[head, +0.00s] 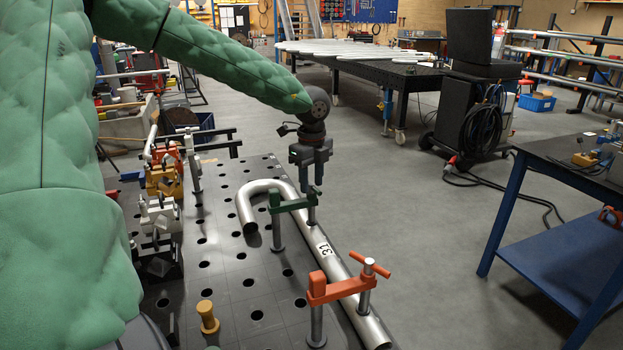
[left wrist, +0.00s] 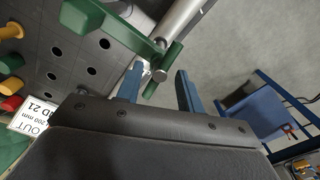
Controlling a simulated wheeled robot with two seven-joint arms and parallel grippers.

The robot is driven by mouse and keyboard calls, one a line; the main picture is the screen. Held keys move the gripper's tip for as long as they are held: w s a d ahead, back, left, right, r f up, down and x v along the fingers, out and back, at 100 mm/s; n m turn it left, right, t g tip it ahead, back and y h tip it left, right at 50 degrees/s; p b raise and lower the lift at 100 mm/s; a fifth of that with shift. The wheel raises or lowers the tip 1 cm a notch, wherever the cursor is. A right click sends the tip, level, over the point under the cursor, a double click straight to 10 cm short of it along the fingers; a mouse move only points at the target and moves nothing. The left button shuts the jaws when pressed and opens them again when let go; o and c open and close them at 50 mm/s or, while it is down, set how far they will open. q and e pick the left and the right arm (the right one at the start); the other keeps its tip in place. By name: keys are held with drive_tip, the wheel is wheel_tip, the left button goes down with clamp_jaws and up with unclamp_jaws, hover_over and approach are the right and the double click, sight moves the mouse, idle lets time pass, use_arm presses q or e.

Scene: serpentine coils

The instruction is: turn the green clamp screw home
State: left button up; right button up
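The green clamp (head: 289,205) stands on the perforated table (head: 232,262), its arm reaching over the bent steel pipe (head: 322,248). Its screw (head: 311,214) is upright above the pipe at the arm's right end. My left gripper (head: 308,188) points down right over this screw. In the left wrist view the two blue fingers of my left gripper (left wrist: 160,73) are apart. The screw's green cross handle (left wrist: 171,57) shows between their tips in the picture. I cannot tell whether the fingers touch it. The screw's lower end is hidden. My right gripper is not in view.
An orange clamp (head: 340,289) with a cross handle holds the pipe nearer to me. A yellow peg (head: 207,316) stands at the front left. Several other clamps (head: 163,180) stand at the left. Open floor lies right of the table, before a blue-legged bench (head: 572,262).

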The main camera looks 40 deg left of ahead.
use_arm(q)
clamp_jaws()
idle(0.7)
